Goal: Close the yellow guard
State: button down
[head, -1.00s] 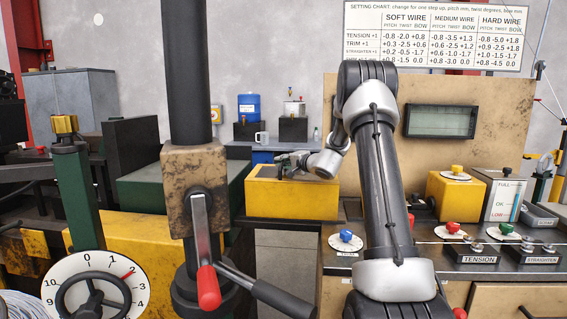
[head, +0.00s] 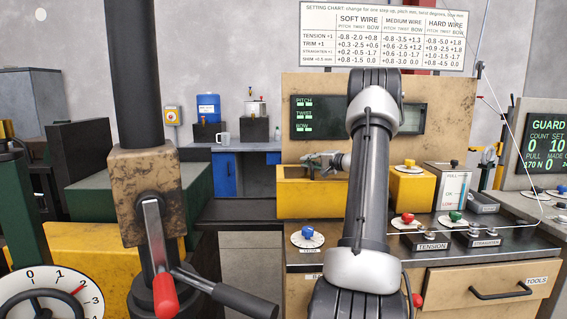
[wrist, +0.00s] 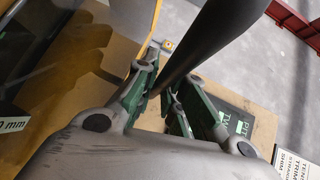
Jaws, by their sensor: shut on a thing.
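The yellow guard (head: 312,199) is a box-like cover at the left front of the tan machine, left of my arm in the head view. My gripper (head: 322,160) is at its top edge. In the wrist view a yellow panel (wrist: 133,38), which looks like part of the guard, stands just left of the fingers. My gripper (wrist: 165,103) is shut on a dark bar (wrist: 195,52) that runs between its fingers. I cannot tell where the bar joins the guard. My arm hides the area to the guard's right.
A tan post (head: 150,195) with a red-tipped lever (head: 160,255) stands close at left. A blue-knobbed dial (head: 307,236) lies on the machine front below the guard. A screen at right (head: 548,150) reads GUARD.

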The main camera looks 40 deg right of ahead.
jog(key=s+d, duration=0.2)
jog(key=d, duration=0.1)
jog(key=s+d, duration=0.2)
jog(key=d, duration=0.1)
jog(key=s+d, duration=0.3)
jog(key=d, duration=0.1)
jog(key=shift+d+f, duration=0.1)
jog(key=c, duration=1.5)
grip_release()
jog(key=shift+s+d, duration=0.15)
jog(key=shift+d, duration=0.05)
jog(key=shift+a, duration=0.1)
jog(key=v, duration=1.1)
jog(key=shift+s, duration=0.4)
